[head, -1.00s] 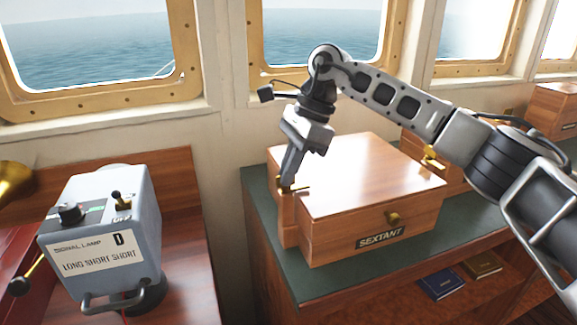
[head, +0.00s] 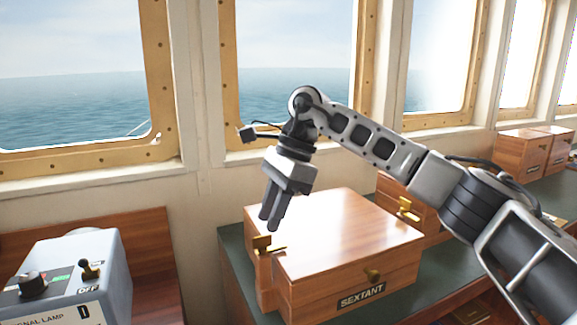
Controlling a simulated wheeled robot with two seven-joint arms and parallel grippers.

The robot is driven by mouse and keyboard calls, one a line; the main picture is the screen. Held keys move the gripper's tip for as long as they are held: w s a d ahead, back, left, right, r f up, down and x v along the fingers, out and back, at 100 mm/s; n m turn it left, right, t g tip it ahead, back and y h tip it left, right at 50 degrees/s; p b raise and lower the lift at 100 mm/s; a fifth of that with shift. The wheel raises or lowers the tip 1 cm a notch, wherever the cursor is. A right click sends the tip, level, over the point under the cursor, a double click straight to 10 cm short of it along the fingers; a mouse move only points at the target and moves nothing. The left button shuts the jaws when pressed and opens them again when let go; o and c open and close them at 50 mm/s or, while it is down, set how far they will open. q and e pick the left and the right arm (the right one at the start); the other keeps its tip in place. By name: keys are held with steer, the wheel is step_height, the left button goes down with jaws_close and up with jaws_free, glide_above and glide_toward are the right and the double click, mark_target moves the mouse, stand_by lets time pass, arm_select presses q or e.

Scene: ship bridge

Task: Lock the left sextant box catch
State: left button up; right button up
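The wooden sextant box (head: 345,240) stands closed on the green counter, with a SEXTANT label (head: 362,296) and a brass knob (head: 373,275) on its front. Its left catch (head: 263,244) is brass, on a wooden post at the box's left side. A thin brass bar reaches from the catch rightward to the lid's edge; I cannot tell whether it is fully seated. My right gripper (head: 270,220) is just above the catch, apart from it, pointing down. Its two fingers show separately with a narrow gap and nothing between them. My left gripper is out of view.
Another brass fitting (head: 408,208) shows at the right, by a wooden box behind. The grey signal lamp (head: 75,265) stands at the lower left. Windows and the wall close off the back. More wooden boxes (head: 523,152) stand at the far right.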

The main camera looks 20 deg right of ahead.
steer(key=v, duration=1.2)
steer(key=shift+p, duration=0.35)
steer(key=shift+r, duration=0.1)
